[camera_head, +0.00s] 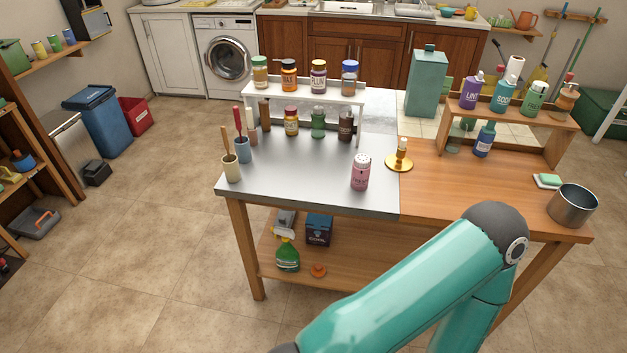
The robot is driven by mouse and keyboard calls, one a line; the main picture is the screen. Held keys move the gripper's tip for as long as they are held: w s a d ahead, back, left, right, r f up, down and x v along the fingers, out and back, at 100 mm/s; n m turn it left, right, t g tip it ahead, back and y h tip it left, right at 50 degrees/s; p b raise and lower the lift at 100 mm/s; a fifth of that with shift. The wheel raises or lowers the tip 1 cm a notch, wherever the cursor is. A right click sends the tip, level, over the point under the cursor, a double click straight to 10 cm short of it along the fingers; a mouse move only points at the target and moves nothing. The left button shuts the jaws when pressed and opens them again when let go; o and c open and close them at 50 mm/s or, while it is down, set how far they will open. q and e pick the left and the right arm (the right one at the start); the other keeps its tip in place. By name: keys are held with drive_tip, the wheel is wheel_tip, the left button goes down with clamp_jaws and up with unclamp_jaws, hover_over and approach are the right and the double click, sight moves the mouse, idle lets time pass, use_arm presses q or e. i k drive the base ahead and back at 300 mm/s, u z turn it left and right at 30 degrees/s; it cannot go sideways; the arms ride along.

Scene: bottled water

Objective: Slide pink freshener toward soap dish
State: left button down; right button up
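My teal arm crosses the lower right in front of the table. Neither of my grippers shows in this view.
A brass candle holder (399,163) stands just right of the freshener. A steel pot (572,206) is at the right front corner. A white rack (305,89) with jars and a wooden rack (524,112) with bottles stand behind. The wood between candle holder and soap dish looks clear.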

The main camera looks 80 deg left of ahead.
sight(359, 178)
drive_tip(key=u, duration=0.05)
drive_tip(key=k, duration=0.45)
drive_tip(key=z, duration=1.35)
drive_tip(key=i, duration=0.1)
drive_tip(key=u, duration=3.2)
drive_tip(key=i, duration=1)
drive_tip(key=z, duration=0.15)
drive_tip(key=k, duration=0.9)
drive_tip(key=u, duration=0.15)
drive_tip(key=i, duration=0.9)
drive_tip(key=z, duration=0.05)
